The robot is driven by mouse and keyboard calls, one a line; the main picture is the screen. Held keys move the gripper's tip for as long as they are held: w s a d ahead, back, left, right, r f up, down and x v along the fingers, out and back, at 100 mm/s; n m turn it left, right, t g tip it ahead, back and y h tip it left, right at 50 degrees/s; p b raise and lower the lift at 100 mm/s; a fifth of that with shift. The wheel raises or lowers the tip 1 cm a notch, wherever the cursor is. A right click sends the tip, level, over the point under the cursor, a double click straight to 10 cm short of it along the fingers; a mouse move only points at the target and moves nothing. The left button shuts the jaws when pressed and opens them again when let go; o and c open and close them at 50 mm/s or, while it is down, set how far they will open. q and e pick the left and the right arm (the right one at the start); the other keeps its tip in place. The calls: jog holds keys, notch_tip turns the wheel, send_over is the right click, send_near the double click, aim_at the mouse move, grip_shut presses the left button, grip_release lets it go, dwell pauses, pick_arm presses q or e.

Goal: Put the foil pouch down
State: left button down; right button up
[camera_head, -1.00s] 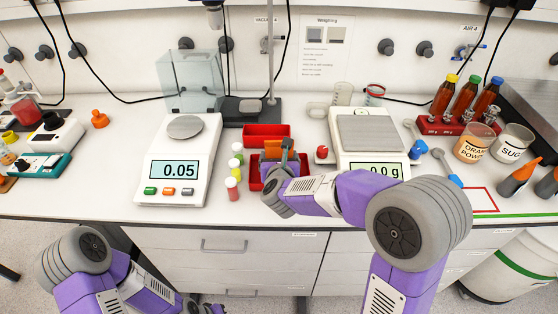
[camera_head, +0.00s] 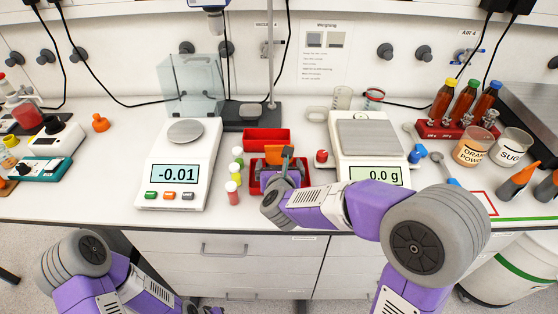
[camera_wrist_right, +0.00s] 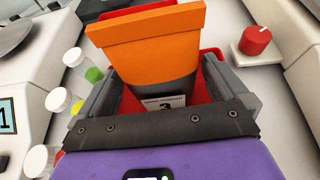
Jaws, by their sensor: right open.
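The foil pouch (camera_wrist_right: 148,38) is orange at the top and grey lower down. It stands in a front red bin (camera_head: 254,187), between the fingers of my right gripper (camera_wrist_right: 163,85). The right gripper is open, with a finger on each side of the pouch. The orange top of the pouch also shows in the head view (camera_head: 274,152). The lower part of the pouch is partly hidden by my gripper. A small white label with a 3 shows just in front of it.
An empty red bin (camera_head: 266,137) lies behind. Small capped vials (camera_head: 233,185) and a balance (camera_head: 180,170) stand to the left. A red knob (camera_head: 321,156) and a second balance (camera_head: 370,155) stand to the right. Two more pouches (camera_head: 517,183) lie far right.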

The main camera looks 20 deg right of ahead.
jog(key=p+v, duration=0.1)
jog(key=v, duration=0.8)
jog(key=shift+p, duration=0.3)
